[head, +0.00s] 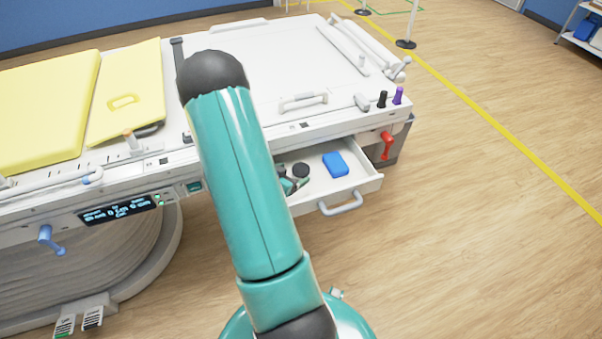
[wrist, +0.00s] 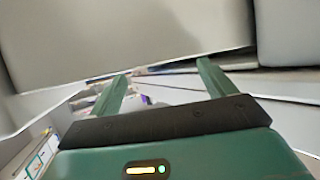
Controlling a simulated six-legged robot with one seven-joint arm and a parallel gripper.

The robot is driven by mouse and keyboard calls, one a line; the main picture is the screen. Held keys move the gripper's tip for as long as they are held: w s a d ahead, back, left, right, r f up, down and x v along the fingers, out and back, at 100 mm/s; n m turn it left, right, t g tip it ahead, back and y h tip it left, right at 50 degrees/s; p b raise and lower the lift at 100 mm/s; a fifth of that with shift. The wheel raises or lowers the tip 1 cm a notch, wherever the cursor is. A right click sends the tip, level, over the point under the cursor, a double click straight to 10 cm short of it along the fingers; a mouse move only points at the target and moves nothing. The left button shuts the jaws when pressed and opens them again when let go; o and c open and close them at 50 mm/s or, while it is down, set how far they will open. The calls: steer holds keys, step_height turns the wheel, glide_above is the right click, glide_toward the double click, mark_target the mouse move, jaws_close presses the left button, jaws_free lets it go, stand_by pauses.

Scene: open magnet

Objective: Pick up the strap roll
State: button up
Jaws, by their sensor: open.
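An open white drawer (head: 359,183) sticks out of the front of the white table. A blue block-shaped item (head: 335,164) lies in its right part. A small dark round item (head: 300,170) shows left of it; it may be the strap roll, but I cannot tell for sure. Green and dark parts beside it, partly behind my arm, look like my gripper. In the wrist view my gripper (wrist: 163,80) is open, its two green fingers apart with nothing seen held between them. A large pale grey surface fills the view beyond them, and no strap roll is clear there.
The white table (head: 270,60) carries yellow pads (head: 45,110) on the left. A drawer handle (head: 341,203), a red lever (head: 387,145) and a blue lever (head: 50,240) stick out in front. Wooden floor on the right is clear. Posts stand at the back.

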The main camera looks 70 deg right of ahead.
mark_target(302, 168)
steer(key=x, duration=0.4)
steer(key=c, duration=1.1)
steer(key=shift+r, duration=0.15)
